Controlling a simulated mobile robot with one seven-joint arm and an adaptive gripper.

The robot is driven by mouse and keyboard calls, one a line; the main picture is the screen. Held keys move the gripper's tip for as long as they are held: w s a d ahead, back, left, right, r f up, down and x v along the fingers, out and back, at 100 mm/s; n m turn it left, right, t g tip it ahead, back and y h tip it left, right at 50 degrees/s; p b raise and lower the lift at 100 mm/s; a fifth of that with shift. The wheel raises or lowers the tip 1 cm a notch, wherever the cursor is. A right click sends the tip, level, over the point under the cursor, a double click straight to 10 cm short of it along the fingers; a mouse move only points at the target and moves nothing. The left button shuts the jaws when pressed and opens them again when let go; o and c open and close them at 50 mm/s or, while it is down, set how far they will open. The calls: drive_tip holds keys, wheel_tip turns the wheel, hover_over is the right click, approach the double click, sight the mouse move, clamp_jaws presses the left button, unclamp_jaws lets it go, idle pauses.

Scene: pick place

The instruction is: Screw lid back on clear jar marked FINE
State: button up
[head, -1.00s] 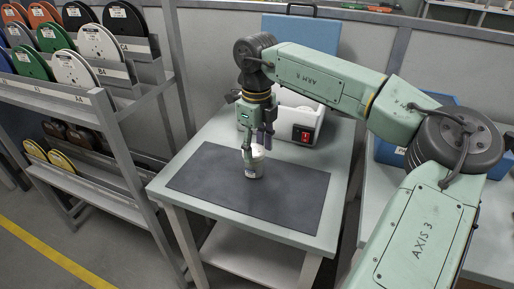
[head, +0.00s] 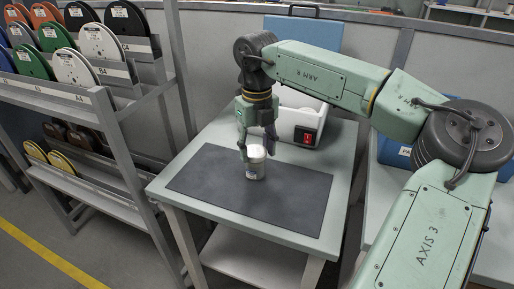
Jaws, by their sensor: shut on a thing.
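A small clear jar (head: 254,170) with a pale label stands upright on the dark mat (head: 205,180). The label is too small to read. A whitish lid (head: 257,152) is at the jar's top, between my fingers. My gripper (head: 257,152) points straight down over the jar and is shut on the lid, one finger at its left and one at its right. I cannot tell whether the lid is seated level or how far its thread is engaged.
A white machine with a red switch (head: 308,137) stands behind the mat. A blue case (head: 300,40) is at the back. A spool rack (head: 120,110) is close on the left. The mat around the jar is clear.

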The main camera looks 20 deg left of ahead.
drive_tip(key=shift+f+m+b, duration=0.1)
drive_tip(key=shift+m+b, duration=0.3)
drive_tip(key=shift+m, duration=0.3)
drive_tip(key=m, duration=0.2)
drive_tip(key=shift+a+m, duration=0.1)
drive_tip(key=shift+m, duration=0.2)
drive_tip(key=shift+s+a+m+b, duration=0.1)
drive_tip(key=shift+m+b, duration=0.6)
drive_tip(key=shift+m, duration=0.2)
drive_tip(key=shift+c, duration=0.2)
drive_tip(key=shift+m, duration=1.1)
drive_tip(key=shift+a+m+b, duration=0.2)
drive_tip(key=shift+m+b, duration=0.5)
drive_tip(key=shift+m, duration=1.3)
